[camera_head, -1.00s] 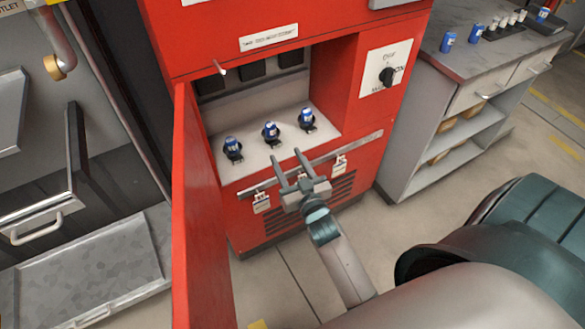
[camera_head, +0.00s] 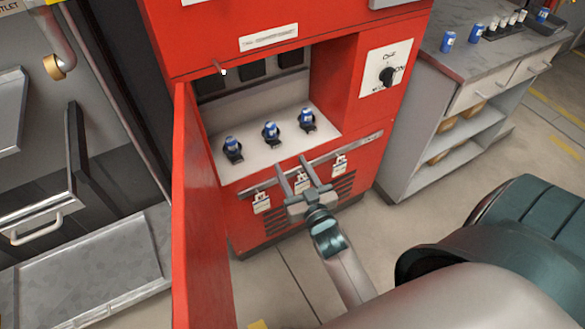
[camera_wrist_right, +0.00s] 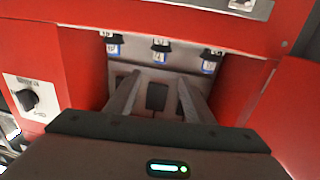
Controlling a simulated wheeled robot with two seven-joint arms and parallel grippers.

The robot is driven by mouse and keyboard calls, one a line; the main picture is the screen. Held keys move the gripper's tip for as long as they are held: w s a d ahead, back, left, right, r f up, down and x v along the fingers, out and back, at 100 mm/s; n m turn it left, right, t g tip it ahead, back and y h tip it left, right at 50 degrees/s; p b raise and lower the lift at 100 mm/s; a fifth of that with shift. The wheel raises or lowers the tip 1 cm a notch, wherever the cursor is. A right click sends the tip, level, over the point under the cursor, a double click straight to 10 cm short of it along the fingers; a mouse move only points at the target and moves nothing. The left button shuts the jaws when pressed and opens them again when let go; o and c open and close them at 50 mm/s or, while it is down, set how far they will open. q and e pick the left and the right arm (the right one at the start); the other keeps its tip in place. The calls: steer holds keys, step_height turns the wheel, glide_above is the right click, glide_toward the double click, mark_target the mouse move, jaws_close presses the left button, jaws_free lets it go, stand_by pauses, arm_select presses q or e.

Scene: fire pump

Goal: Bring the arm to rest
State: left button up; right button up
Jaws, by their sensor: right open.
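My right gripper (camera_head: 294,178) is open and empty in front of the red cabinet (camera_head: 216,33), below its open compartment. In the right wrist view its two fingers (camera_wrist_right: 158,92) stand apart with nothing between them. In the head view the fingers overlap the grey metal rail (camera_head: 345,146) on the cabinet front; I cannot tell whether they touch it. Three blue-and-white cylinders in black holders, the left (camera_head: 232,149), middle (camera_head: 270,133) and right (camera_head: 307,119), stand on the compartment's pale shelf (camera_head: 252,162). My left gripper is not in view.
The red door (camera_head: 196,220) stands open on the left. A rotary switch (camera_head: 387,76) is on the cabinet's right face. A counter (camera_head: 455,62) at right bears blue cans (camera_head: 448,41) and a dark tray (camera_head: 545,24). Floor is clear between.

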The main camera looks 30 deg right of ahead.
stand_by(0.3)
steer(key=s+a+f+n+g+y+p, duration=0.1)
steer(key=s+a+f+g+p, duration=0.15)
steer(key=s+f, duration=0.45)
steer(key=s+a+f+n+g+y+p, duration=0.1)
steer(key=s+a+f+g+y+p, duration=0.2)
steer(key=f, duration=0.8)
steer(key=s+a+f+n+g+p, duration=0.1)
steer(key=s+a+f+g, duration=0.3)
steer(key=f, duration=0.4)
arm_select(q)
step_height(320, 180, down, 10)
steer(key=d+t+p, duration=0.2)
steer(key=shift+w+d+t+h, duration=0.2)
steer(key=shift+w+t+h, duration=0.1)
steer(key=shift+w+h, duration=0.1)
arm_select(e)
steer(key=s+a+f+n+g, duration=0.1)
steer(key=s+a+f+g, duration=0.1)
steer(key=s+f, duration=0.6)
steer(key=s+g, duration=0.1)
steer(key=s, duration=0.3)
steer(key=shift+a, duration=0.35)
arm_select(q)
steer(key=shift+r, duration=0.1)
arm_select(e)
steer(key=shift+s, duration=0.15)
